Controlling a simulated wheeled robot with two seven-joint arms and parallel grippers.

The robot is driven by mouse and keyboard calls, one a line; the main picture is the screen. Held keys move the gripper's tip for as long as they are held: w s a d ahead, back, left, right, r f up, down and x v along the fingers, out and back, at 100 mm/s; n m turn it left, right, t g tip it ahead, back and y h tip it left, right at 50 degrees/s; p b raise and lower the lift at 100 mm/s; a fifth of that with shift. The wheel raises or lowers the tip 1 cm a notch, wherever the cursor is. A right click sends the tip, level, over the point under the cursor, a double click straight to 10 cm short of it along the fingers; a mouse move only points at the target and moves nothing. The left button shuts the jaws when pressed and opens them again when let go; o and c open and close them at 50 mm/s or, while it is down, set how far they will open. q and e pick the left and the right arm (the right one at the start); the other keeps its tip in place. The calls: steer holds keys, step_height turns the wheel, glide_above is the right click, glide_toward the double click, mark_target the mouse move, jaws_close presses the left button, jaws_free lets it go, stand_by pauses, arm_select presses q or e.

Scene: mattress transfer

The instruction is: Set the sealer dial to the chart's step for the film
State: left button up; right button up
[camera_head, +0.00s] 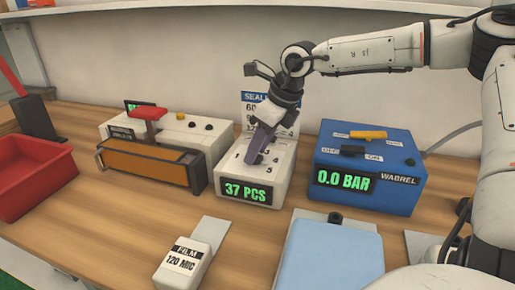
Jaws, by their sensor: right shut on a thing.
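My right gripper (262,142) reaches down onto the top of a white box (225,185) and is shut on its dial, a dark purple-grey knob (255,150). Step marks and numerals surround the knob; the gripper partly hides them, so I cannot tell the setting. The box's green display reads "37 PCS". Behind it stands the chart (257,97), headed "SEAL..." with "60" readable and its lower rows partly covered by the gripper. A white block (183,262) in front is labelled "FILM 120 MIC". My left gripper is out of view.
Left of the dial box is a white machine with a red lever (148,113) and a brown front bar (145,165). A blue box (408,195) reading "0.0 BAR" stands right. A red bin (35,185) is far left, a light-blue pad (330,262) in front.

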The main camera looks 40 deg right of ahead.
steer(key=n+y, duration=0.1)
steer(key=n, duration=0.2)
steer(key=shift+d+g, duration=0.15)
steer(key=shift+g, duration=0.15)
steer(key=shift+w+d+n+g+y+b, duration=0.1)
steer(key=shift+n+g+y+b, duration=0.2)
steer(key=shift+n, duration=0.95)
steer(key=shift+w+n+g+y+b, duration=0.1)
steer(key=shift+n+g+y, duration=0.25)
steer(key=shift+n, duration=0.9)
steer(key=shift+y, duration=0.25)
steer(key=o, duration=1)
steer(key=shift+o, duration=0.2)
steer(key=v, duration=1)
steer(key=shift+p, duration=0.45)
steer(key=shift+s+r, duration=0.1)
steer(key=shift+r, duration=0.05)
